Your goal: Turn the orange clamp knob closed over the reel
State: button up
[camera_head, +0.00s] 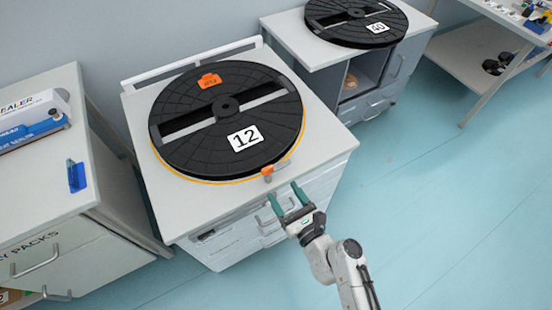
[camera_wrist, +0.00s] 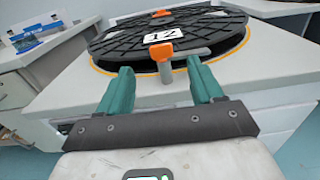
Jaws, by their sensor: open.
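The orange clamp knob (camera_head: 267,170) sits at the front edge of the reel, on the station top. In the wrist view the knob (camera_wrist: 161,51) is an orange lever on a short grey post, just beyond and between my fingertips. The black reel (camera_head: 190,135), labelled 12, lies flat on the station; its near rim also shows in the wrist view (camera_wrist: 200,30). My gripper (camera_head: 285,195) is open and empty, with green fingers pointing at the knob from the front. I see a gap between the fingers and the knob. Whether the knob overlaps the reel rim is unclear.
The white station cabinet (camera_head: 325,153) has drawers with handles below my gripper. A counter (camera_head: 40,180) with a sealer box (camera_head: 30,115) stands at left. Another station with reel 40 (camera_head: 345,22) is behind right. The blue floor (camera_head: 450,200) at right is clear.

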aim_at(269, 171)
jog(key=b+x, duration=0.1)
jog(key=x, duration=0.9)
jog(key=shift+w+a, duration=0.15)
jog(key=shift+w, duration=0.05)
jog(key=shift+c, duration=0.3)
grip_shut()
